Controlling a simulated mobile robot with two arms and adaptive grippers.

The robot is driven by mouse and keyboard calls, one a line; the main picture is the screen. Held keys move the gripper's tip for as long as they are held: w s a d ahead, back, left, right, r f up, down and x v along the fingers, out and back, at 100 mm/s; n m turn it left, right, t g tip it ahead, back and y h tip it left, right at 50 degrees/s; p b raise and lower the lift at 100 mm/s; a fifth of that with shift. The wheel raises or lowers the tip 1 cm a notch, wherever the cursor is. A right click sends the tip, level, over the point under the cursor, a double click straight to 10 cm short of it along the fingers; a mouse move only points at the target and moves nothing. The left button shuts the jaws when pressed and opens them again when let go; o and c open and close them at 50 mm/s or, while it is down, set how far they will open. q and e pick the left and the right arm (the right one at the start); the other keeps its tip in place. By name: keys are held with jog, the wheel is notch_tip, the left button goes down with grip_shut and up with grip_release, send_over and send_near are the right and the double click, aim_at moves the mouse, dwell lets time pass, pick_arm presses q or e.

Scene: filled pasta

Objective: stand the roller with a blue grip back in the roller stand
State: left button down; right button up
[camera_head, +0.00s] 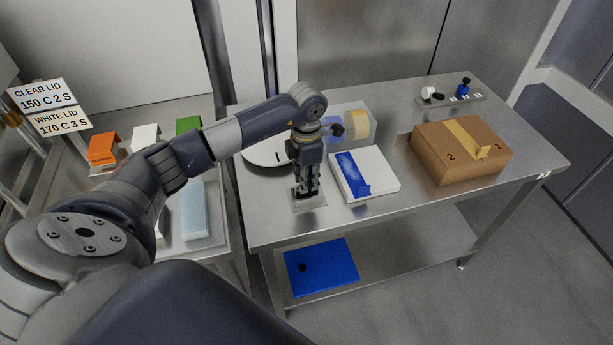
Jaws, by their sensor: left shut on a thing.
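My left gripper (302,190) points straight down over a small grey plate (314,204) near the table's front left edge. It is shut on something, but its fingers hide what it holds. No roller with a blue grip can be made out for certain. A low grey rack (467,100) with white labels stands at the back right of the table. A blue piece with a dark top (463,89) and a white piece with a dark end (429,93) are at it. I cannot tell whether the plate or the rack is the roller stand. My right gripper is not in view.
A brown carton (448,165) fills the table's right part. A blue panel (321,267) lies on the lower shelf.

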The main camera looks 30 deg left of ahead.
pick_arm(q)
jog(key=c, duration=1.4)
grip_release()
jog(key=shift+f, duration=0.1)
jog(key=shift+o, duration=0.2)
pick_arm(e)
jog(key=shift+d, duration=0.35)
pick_arm(q)
jog(key=shift+r, duration=0.4)
notch_tip(320, 180, up, 10)
jog(key=b, duration=0.3)
jog(key=shift+r, duration=0.8)
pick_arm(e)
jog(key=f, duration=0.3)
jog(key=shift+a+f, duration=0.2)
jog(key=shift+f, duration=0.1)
